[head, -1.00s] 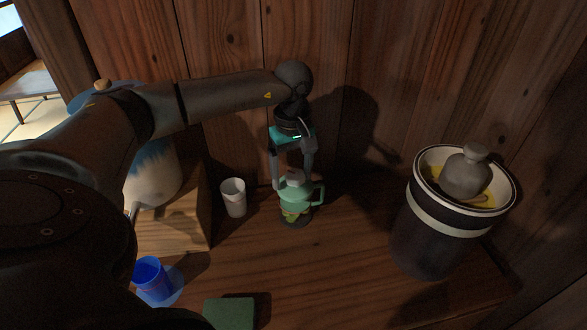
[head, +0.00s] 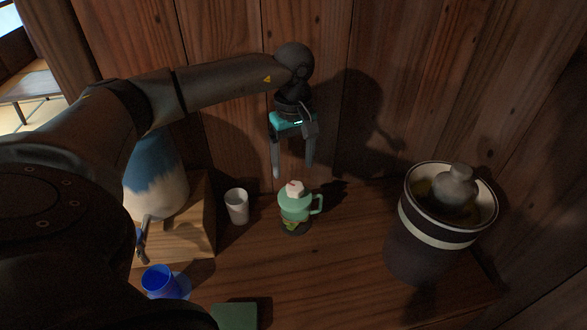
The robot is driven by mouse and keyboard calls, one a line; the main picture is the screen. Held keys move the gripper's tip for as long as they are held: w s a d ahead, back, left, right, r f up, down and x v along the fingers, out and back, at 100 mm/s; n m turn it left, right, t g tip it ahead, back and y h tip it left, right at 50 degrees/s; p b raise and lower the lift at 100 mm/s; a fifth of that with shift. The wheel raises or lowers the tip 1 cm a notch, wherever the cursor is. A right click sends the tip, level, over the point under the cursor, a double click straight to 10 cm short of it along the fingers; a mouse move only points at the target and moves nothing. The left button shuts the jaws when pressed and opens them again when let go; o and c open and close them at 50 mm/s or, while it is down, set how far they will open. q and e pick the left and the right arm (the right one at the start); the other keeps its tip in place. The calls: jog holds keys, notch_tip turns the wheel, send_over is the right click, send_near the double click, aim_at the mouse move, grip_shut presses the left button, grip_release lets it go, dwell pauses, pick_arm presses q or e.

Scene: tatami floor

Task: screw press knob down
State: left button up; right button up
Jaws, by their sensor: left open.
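The press (head: 296,209) is a small green vessel with a side handle. It stands upright on the wooden counter, with something yellow-green low inside. Its pale knob (head: 295,187) sits on top, with a small red mark. My left gripper (head: 292,171) points down just above the knob. Its two fingers are apart with nothing between them, and the tips look clear of the knob. My right gripper does not show.
A white cup (head: 237,206) stands left of the press. A blue cup (head: 160,281) and a green block (head: 234,315) are nearer. A blue-and-white jar (head: 156,180) stands on a wooden box at left. A dark crock (head: 428,240) with a grey weight (head: 456,188) is at right.

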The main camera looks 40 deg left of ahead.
aim_at(295, 187)
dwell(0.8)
pick_arm(q)
jog(key=n, duration=0.3)
jog(key=shift+w+d+r+p, duration=0.1)
jog(key=shift+r+p, duration=0.1)
jog(key=shift+p, duration=0.1)
jog(key=n, duration=0.5)
jog(key=shift+r+p, duration=0.2)
jog(key=shift+p, duration=0.15)
jog(key=n, duration=0.4)
jog(key=shift+w+r+p, duration=0.1)
jog(key=shift+r+p, duration=0.1)
jog(key=shift+p, duration=0.1)
jog(key=n, duration=0.3)
notch_tip(295, 187, down, 10)
jog(key=b, duration=0.7)
